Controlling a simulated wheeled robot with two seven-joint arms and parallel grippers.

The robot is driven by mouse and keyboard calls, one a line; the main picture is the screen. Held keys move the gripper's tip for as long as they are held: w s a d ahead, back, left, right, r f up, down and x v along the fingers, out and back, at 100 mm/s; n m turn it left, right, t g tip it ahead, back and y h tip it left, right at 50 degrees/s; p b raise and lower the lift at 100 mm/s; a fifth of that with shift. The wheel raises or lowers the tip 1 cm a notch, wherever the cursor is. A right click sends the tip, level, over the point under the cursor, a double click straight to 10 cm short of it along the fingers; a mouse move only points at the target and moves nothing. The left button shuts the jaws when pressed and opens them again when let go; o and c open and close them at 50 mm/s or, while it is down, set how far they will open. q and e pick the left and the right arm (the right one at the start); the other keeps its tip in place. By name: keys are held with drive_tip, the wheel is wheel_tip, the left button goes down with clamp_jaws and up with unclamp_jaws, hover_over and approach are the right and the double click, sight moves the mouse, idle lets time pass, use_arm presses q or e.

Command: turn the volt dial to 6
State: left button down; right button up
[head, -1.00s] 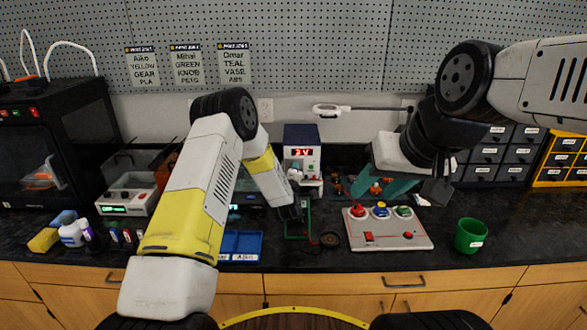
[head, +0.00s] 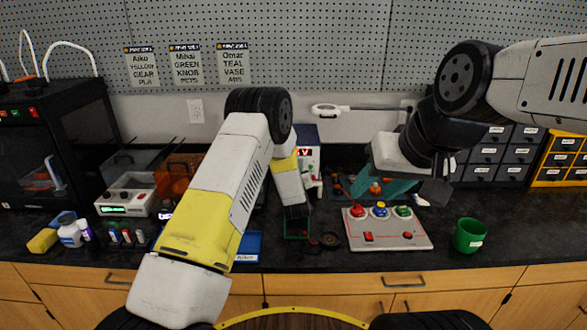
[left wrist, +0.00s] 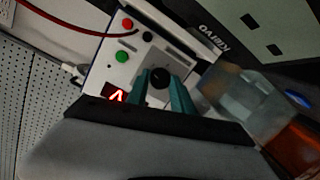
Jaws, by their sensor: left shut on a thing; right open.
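The power supply (head: 312,158) stands at the back middle, largely hidden behind my left arm. Only part of its red display (head: 303,152) shows, with a V legible and the digit covered. In the left wrist view its pale front panel (left wrist: 128,72) carries the black volt dial (left wrist: 158,76), red, green and black terminals. My left gripper (left wrist: 164,85) has its teal fingers on both sides of the dial, closed on it. In the head view its fingers are hidden by the arm. My right gripper (head: 376,187) is open and empty above the back of the grey button box.
The grey button box (head: 395,236) with coloured buttons and a green cup (head: 469,235) stand front right. A blue tray (head: 248,246) lies behind my left forearm. A 3D printer (head: 55,145) fills the left. Drawers (head: 487,155) stand back right.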

use_arm(q)
drive_tip(key=shift+d+f+m, duration=0.1)
drive_tip(key=shift+f+m, duration=0.05)
drive_tip(key=shift+m, duration=1.25)
drive_tip(key=shift+y, duration=0.3)
drive_tip(key=c, duration=1.1)
unclamp_jaws()
drive_tip(key=shift+s, duration=0.1)
drive_tip(key=s, duration=0.5)
drive_tip(key=s+r, duration=0.1)
drive_tip(key=s, duration=0.1)
drive_tip(key=shift+s+d, duration=0.2)
drive_tip(key=shift+s, duration=0.1)
